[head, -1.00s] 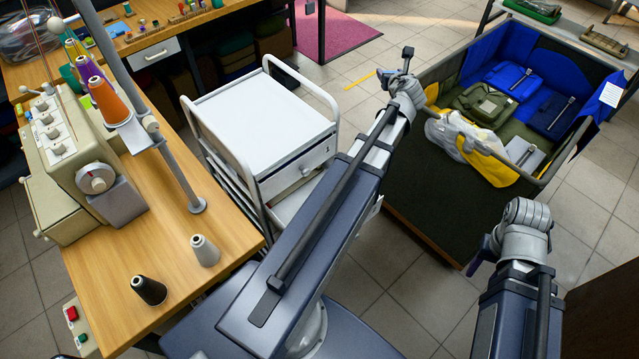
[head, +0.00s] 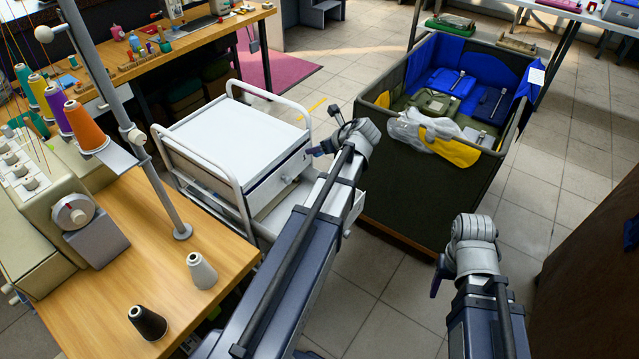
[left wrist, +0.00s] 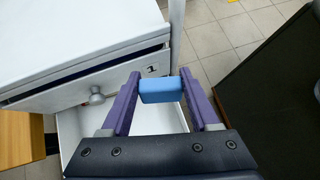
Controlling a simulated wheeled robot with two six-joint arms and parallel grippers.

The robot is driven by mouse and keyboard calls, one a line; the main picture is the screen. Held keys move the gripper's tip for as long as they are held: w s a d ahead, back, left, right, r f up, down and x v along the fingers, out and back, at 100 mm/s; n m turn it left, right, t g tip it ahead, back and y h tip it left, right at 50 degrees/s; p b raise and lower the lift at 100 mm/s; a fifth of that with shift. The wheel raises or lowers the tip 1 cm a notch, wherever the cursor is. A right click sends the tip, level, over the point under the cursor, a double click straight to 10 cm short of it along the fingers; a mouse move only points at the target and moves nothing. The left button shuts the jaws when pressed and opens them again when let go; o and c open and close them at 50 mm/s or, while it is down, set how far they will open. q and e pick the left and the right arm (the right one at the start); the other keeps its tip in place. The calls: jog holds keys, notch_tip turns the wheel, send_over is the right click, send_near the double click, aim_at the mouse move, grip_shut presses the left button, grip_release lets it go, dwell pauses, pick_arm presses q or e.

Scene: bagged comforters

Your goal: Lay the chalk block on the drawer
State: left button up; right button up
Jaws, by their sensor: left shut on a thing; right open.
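The chalk block, a small blue block (left wrist: 160,90), is held between the purple fingers of my left gripper (left wrist: 162,88) in the left wrist view. In the head view this gripper (head: 320,149) is at the right side of the white trolley (head: 240,135), and the block cannot be made out. The trolley's drawer front (left wrist: 95,78) with a round knob is left of the block in the left wrist view. A white open tray or drawer (left wrist: 75,128) shows below it, partly hidden by the gripper. My right gripper (head: 437,275) is open, low at the right, mostly hidden by its wrist.
A dark bin (head: 425,195) with bagged comforters and a yellow-and-white bag over its rim stands right of the trolley. A wooden sewing table (head: 150,230) with a machine, thread cones and a pole is at left. Tiled floor is clear between and in front.

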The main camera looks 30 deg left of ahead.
pick_arm(q)
jog(key=s+d+f+n+g+h+b, duration=0.1)
jog(key=s+d+f+n+g+b, duration=0.1)
jog(key=s+d+f+n, duration=0.1)
notch_tip(320, 180, down, 3)
jog(key=shift+s+r+g, duration=0.1)
jog(key=shift+s+g, duration=0.2)
jog(key=shift+s, duration=0.35)
pick_arm(e)
notch_tip(320, 180, down, 3)
jog(key=shift+f, duration=0.15)
jog(key=shift+f, duration=0.1)
pick_arm(q)
notch_tip(320, 180, down, 12)
jog(key=b, duration=1.2)
pick_arm(e)
notch_tip(320, 180, down, 12)
pick_arm(q)
jog(key=shift+f+b, duration=0.55)
jog(key=shift+b, duration=0.05)
pick_arm(e)
jog(key=shift+f, duration=0.45)
pick_arm(q)
jog(key=o, duration=1.4)
jog(key=shift+o, duration=0.4)
jog(key=shift+r, duration=0.2)
pick_arm(e)
jog(key=shift+r, duration=0.15)
